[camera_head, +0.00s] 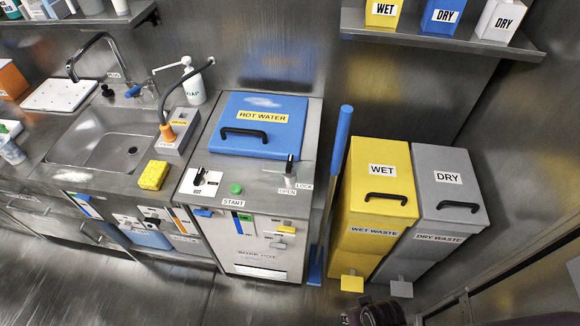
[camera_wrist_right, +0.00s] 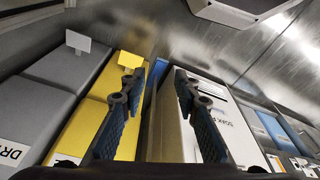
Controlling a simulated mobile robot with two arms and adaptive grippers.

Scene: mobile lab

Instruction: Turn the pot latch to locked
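The pot latch (camera_head: 290,165) is a small black lever at the front right of the hot water pot's top in the head view. It stands beside the labels OPEN (camera_head: 287,192) and LOCK (camera_head: 304,186); which one it points at is hard to tell. The pot's blue lid (camera_head: 235,140), marked HOT WATER, is closed. My right gripper (camera_wrist_right: 157,75) is open and empty in the right wrist view, away from the latch, with the yellow bin and the pot cabinet's front (camera_wrist_right: 185,130) beyond its fingers. My left gripper is not in view.
A blue pole (camera_head: 338,160) stands between the pot and the yellow wet waste bin (camera_head: 375,225). A grey dry waste bin (camera_head: 445,215) is farther right. A black knob (camera_head: 199,176), green start button (camera_head: 236,188), yellow sponge (camera_head: 153,176) and sink (camera_head: 105,140) lie left of the latch.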

